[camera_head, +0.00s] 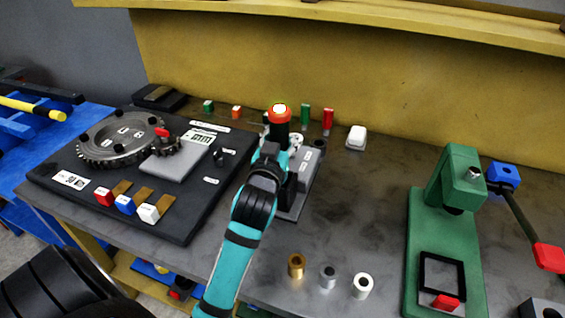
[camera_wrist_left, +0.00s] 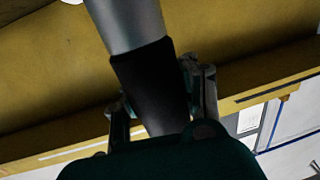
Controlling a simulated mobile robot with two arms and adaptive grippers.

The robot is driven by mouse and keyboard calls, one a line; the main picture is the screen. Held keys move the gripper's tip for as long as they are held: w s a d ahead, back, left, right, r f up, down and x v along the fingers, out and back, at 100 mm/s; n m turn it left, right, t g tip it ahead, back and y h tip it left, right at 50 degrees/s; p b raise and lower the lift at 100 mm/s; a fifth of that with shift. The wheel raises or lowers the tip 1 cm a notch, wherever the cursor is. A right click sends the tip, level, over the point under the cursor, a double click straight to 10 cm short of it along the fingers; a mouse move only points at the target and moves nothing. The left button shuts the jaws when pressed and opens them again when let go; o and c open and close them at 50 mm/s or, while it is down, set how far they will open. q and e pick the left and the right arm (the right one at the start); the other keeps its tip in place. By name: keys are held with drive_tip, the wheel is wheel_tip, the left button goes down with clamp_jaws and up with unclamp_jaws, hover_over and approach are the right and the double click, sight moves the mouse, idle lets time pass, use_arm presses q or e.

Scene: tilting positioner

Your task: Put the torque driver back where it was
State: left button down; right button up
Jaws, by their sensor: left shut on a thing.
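My left gripper (camera_head: 274,152) is at the black fixture (camera_head: 293,206) in the middle of the bench. It is shut on what seems to be the torque driver. In the left wrist view, a grey cylinder with a black sleeve (camera_wrist_left: 150,85) stands between the two fingers (camera_wrist_left: 160,108). In the head view, an orange-red cap with a bright white top (camera_head: 280,114) shows just beyond the gripper; I cannot tell whether it belongs to the held tool. My gripper and arm hide much of the fixture and the tool's lower end. My right gripper is not in view.
A black board (camera_head: 160,222) with gears and coloured blocks lies to the left. A green press (camera_head: 428,225) stands at the right. Three small cylinders, including a brass one (camera_head: 296,265), stand near the front. A white block (camera_head: 356,137) sits near the yellow back wall.

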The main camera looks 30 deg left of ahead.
use_arm(q)
wheel_tip(320, 180, down, 3)
drive_tip(key=shift+r, duration=0.1)
wheel_tip(320, 180, down, 2)
drive_tip(key=shift+f, duration=0.2)
drive_tip(key=shift+w+f, duration=0.1)
drive_tip(key=shift+f, duration=0.05)
drive_tip(key=c, duration=1.5)
unclamp_jaws()
drive_tip(key=o, duration=0.5)
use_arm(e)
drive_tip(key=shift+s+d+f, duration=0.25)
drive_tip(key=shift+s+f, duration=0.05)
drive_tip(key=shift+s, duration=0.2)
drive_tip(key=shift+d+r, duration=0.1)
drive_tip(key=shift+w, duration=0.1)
